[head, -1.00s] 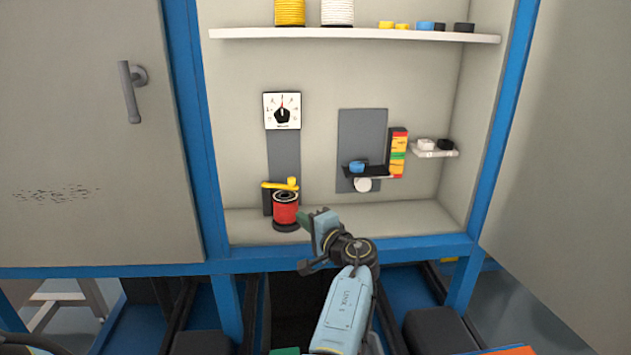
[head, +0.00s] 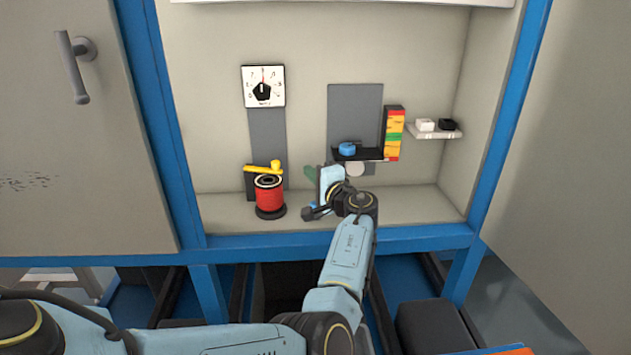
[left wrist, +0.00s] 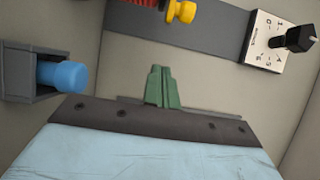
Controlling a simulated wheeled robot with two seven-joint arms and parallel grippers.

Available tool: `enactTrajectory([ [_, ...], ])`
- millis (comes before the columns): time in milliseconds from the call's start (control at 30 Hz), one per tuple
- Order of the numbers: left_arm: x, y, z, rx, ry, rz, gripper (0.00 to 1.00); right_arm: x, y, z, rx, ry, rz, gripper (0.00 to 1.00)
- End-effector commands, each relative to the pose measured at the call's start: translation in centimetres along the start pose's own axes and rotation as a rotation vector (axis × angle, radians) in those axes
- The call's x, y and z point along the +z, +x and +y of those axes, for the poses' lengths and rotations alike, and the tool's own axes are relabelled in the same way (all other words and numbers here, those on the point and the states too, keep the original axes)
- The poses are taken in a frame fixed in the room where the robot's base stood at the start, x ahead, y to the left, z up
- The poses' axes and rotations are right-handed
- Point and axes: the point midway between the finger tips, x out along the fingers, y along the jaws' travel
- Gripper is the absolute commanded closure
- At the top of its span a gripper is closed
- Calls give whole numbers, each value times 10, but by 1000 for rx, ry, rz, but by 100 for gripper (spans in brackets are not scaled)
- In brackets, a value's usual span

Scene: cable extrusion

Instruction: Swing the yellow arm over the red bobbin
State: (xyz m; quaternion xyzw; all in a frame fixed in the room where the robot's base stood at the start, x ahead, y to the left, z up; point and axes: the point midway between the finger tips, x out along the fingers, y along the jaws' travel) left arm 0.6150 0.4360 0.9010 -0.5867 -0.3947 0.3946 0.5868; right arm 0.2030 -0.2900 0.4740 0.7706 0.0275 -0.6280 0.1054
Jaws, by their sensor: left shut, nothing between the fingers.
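The yellow arm (head: 256,169) has a round knob at its right end and sits just above and behind the red bobbin (head: 269,194) in the head view. The bobbin stands upright on a dark base on the cabinet floor. In the left wrist view the yellow knob (left wrist: 182,11) shows at the top edge, with a sliver of red bobbin (left wrist: 145,3) left of it. My left gripper (head: 311,174) has green fingers, shut and empty, to the right of the bobbin and apart from it. The fingers (left wrist: 162,87) also show together in the left wrist view. My right gripper is not visible.
A white dial (head: 264,87) is on the wall above the bobbin. A black ledge (head: 372,154) with a blue piece (head: 347,148) is above and right of my gripper. A coloured stack (head: 394,134) and white shelf (head: 436,134) are farther right. The cabinet's blue front rail (head: 420,237) runs below.

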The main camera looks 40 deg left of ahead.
Motion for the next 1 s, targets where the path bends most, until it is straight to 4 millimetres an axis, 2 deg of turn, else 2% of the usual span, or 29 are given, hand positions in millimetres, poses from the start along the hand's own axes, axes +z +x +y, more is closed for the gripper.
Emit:
enactTrajectory([
  [33, 0, 12, 0, -1, 0, -3, 100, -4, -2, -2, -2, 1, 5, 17],
  [267, 0, 54, 1, 0, -1, -2, 100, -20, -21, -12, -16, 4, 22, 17],
  [700, 33, 40, 0, 2, 0, 0, 100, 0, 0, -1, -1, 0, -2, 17],
  [1000, 38, 39, 1, 1, 1, 0, 100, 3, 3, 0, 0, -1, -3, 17],
])
